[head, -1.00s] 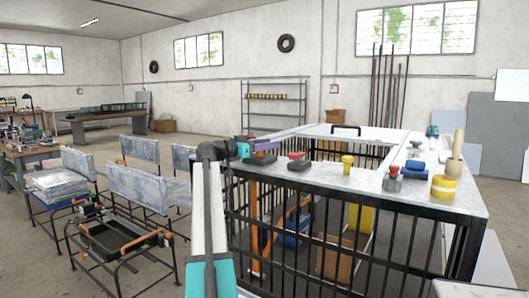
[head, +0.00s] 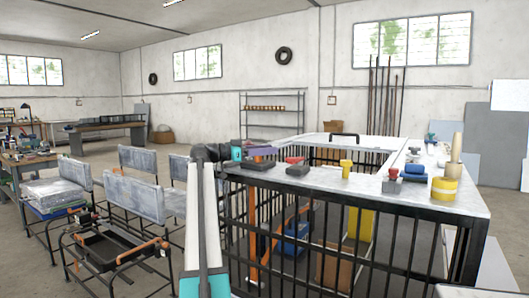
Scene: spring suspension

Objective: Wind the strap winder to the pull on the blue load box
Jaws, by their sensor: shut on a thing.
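My arm reaches forward to the near left corner of the cage's white top. My gripper (head: 262,150), small and dark with purple, is just above a dark block with an orange part, seemingly the strap winder (head: 258,164). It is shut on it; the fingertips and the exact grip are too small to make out. The blue load box (head: 297,239) shows behind the bars, low inside the cage, partly covered by them. An orange upright and a slanting orange bar stand near it. Any strap between winder and box cannot be told apart.
The white top (head: 330,187) also carries a red-topped dark block (head: 296,166), a yellow piece (head: 346,168), a red-and-grey block (head: 392,182) and a yellow roll (head: 444,189). Grey chairs (head: 132,200) stand close on the left. A brown box (head: 333,267) is inside the cage.

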